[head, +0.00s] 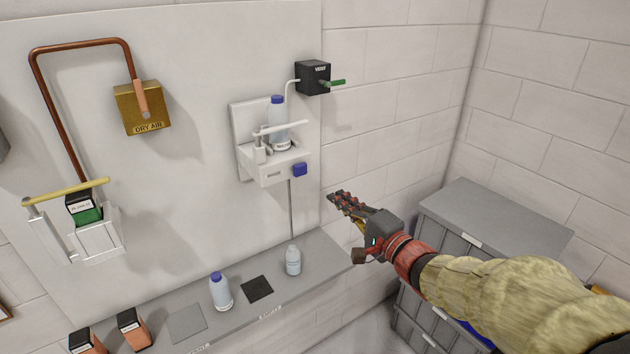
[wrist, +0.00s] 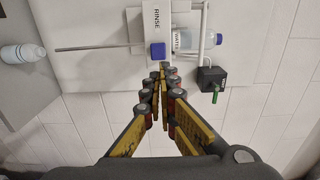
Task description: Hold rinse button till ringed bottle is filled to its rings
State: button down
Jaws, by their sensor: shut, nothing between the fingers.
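A blue button (head: 300,169) sits on the front right of the white wall fixture. In the wrist view the button (wrist: 157,50) is beside the word RINSE, just beyond my fingertips. My gripper (head: 335,198) is shut and empty, right of and below the button in the head view, apart from it. A blue-capped bottle (head: 278,128) stands in the fixture behind a bar; in the wrist view this bottle (wrist: 184,39) has a WATER label. A white-capped bottle (head: 293,262) and a blue-capped bottle (head: 220,292) stand on the shelf. I cannot make out rings on any bottle.
A black VENT box (head: 313,77) with a green handle is above right of the fixture. A DRY AIR box (head: 142,108) and a second holder (head: 98,236) are at left. Two dark-topped orange boxes (head: 133,328) stand on the shelf (head: 325,254). Grey drawers (head: 490,225) are at right.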

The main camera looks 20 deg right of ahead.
aim_at(302, 167)
jog(key=p+x, duration=0.1)
jog(key=x, duration=1.3)
jog(key=shift+f+p, duration=0.1)
jog(key=shift+p, duration=0.2)
jog(key=shift+w+a, duration=0.25)
jog(key=shift+w, duration=0.5)
jog(key=shift+w+r, duration=0.1)
jog(key=shift+r, duration=0.35)
dwell(0.5)
